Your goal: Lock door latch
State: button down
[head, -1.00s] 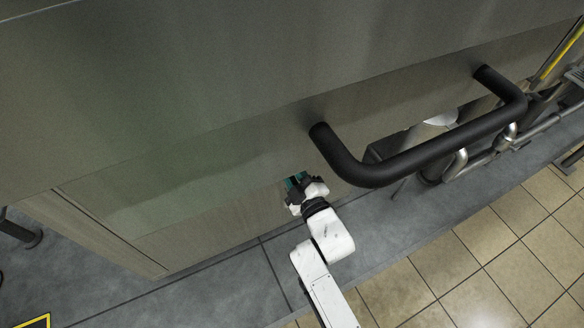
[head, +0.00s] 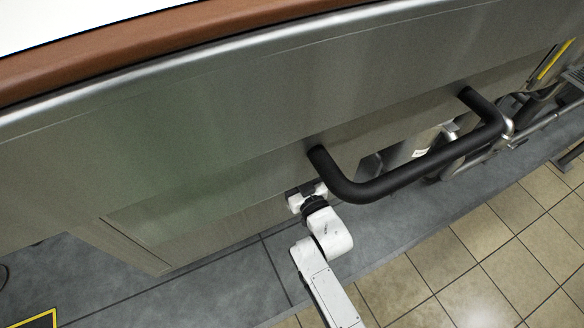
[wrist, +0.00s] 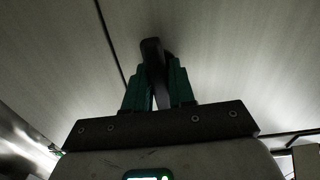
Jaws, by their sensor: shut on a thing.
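The latch (wrist: 151,48) is a small dark lever standing out from the pale metal door panel in the wrist view. My gripper (wrist: 156,78) has its green fingers on either side of the latch, shut on it. In the head view my gripper (head: 303,190) is against the lower part of the steel front (head: 235,205), just left of and below the black handle's left end. The latch cannot be made out in the head view. Whether it is locked cannot be told.
A thick black bar handle (head: 430,166) juts out close to my wrist on the right. A brown and white top edge (head: 150,45) runs above the steel front. Pipes (head: 540,118) are at the far right. The tiled floor (head: 480,250) at lower right is clear.

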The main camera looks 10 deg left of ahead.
jog(key=shift+f+m, duration=0.1)
jog(key=shift+m, duration=0.3)
jog(key=c, duration=1)
grip_release()
jog(key=shift+c, duration=0.2)
jog(key=p+v, duration=0.6)
jog(key=v, duration=0.5)
jog(key=shift+w, duration=0.15)
